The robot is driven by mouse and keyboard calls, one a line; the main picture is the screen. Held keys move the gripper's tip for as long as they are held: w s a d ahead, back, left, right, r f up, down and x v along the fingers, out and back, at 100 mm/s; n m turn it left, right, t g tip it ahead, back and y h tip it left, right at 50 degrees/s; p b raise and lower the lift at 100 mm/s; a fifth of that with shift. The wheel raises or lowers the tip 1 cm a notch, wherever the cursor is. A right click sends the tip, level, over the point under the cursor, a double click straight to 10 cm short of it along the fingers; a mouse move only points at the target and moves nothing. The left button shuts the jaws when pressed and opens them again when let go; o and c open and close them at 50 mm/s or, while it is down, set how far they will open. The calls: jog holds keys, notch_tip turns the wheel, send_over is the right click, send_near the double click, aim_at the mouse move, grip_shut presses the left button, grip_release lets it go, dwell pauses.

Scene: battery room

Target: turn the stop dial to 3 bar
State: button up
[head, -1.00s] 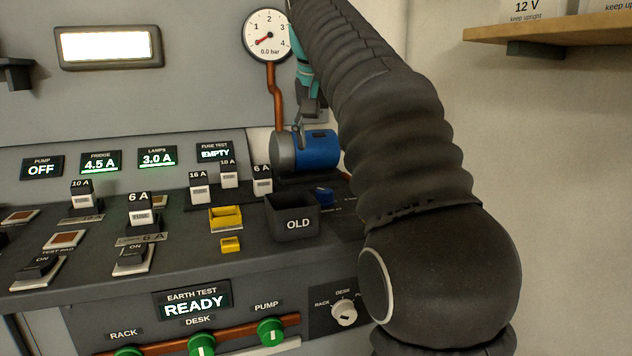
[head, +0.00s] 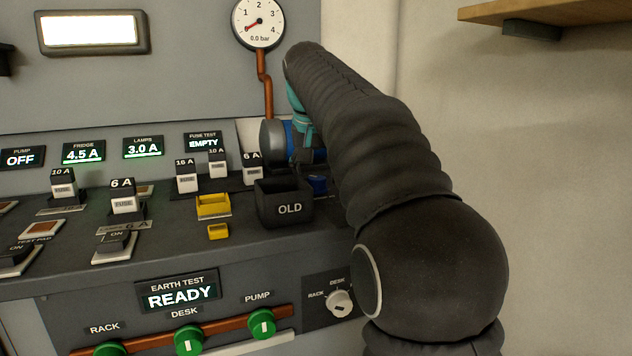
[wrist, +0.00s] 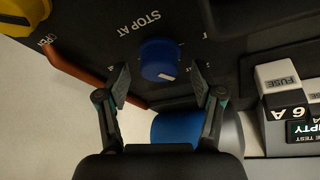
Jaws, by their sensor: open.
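The stop dial (wrist: 160,60) is a round blue knob with a white mark, under the words STOP AT in the wrist view. My gripper (wrist: 168,78) is open, with one finger on each side of the dial and apart from it. The pressure gauge (head: 259,22) reads 0.0 bar. Most of the dial's scale numbers are hidden or too small to read.
The blue pump (wrist: 178,127) with its grey end lies close to the fingers. A copper pipe (wrist: 90,74) runs beside the dial. The black OLD bin (head: 284,208) and the fuse holders (head: 188,176) stand to the left on the desk.

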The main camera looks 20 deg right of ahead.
jog(key=shift+w+d+f, duration=0.1)
jog(key=shift+w+f, duration=0.1)
jog(key=shift+f, duration=0.35)
jog(key=c, duration=1.1)
jog(key=shift+c, duration=0.2)
